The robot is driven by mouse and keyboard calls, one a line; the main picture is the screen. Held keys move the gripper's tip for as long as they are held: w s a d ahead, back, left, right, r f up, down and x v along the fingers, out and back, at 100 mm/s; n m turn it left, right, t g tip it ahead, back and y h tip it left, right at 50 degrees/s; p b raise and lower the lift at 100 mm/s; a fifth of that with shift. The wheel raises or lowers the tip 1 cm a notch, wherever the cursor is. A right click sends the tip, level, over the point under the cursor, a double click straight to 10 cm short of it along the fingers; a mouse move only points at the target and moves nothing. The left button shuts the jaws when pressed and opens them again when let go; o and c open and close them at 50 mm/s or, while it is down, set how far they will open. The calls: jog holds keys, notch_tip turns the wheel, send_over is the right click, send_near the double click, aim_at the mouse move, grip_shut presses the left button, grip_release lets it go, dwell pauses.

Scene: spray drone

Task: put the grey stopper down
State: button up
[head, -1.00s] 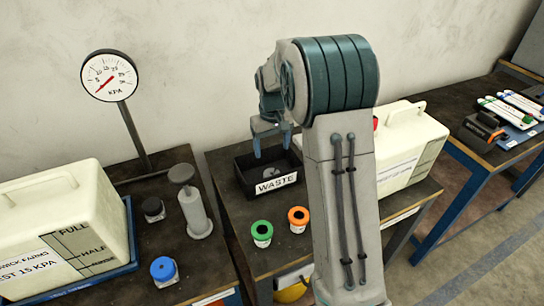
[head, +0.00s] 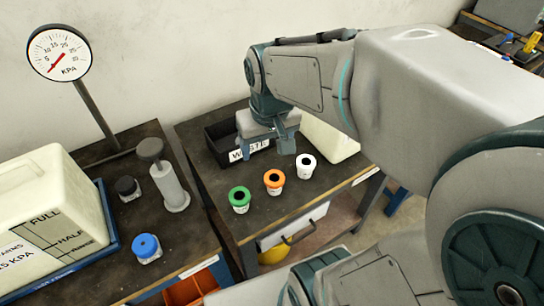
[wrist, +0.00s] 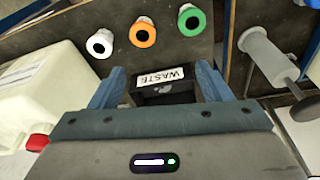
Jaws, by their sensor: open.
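My gripper (head: 284,146) is open in the head view, above the right part of the black waste bin (head: 215,150). In the wrist view my gripper (wrist: 158,88) has its two blue fingers wide apart with nothing held between them. Beyond the fingers is the waste bin, with its white WASTE label (wrist: 160,76). A small greyish thing (wrist: 172,88) shows inside the bin, partly hidden by my gripper's body. I cannot tell for sure that it is the grey stopper. No stopper shows clearly elsewhere.
Green (head: 240,200), orange (head: 274,182) and white (head: 306,166) ringed cups stand in front of the bin. Left are a grey pump (head: 170,182), black cap (head: 127,187), blue-capped jar (head: 146,248), pale tank (head: 45,210) and pressure gauge (head: 58,53). Another pale tank (head: 330,140) stands behind my arm.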

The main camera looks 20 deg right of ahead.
jog(key=shift+t, duration=0.3)
jog(key=s, duration=0.2)
jog(key=s+f, duration=0.1)
jog(key=s, duration=0.2)
jog(key=shift+s+f, duration=0.1)
jog(key=shift+s, duration=0.25)
jog(key=shift+w+p+v, duration=0.2)
jog(key=shift+p+v, duration=0.65)
jog(key=shift+v, duration=0.05)
jog(key=shift+c, duration=0.2)
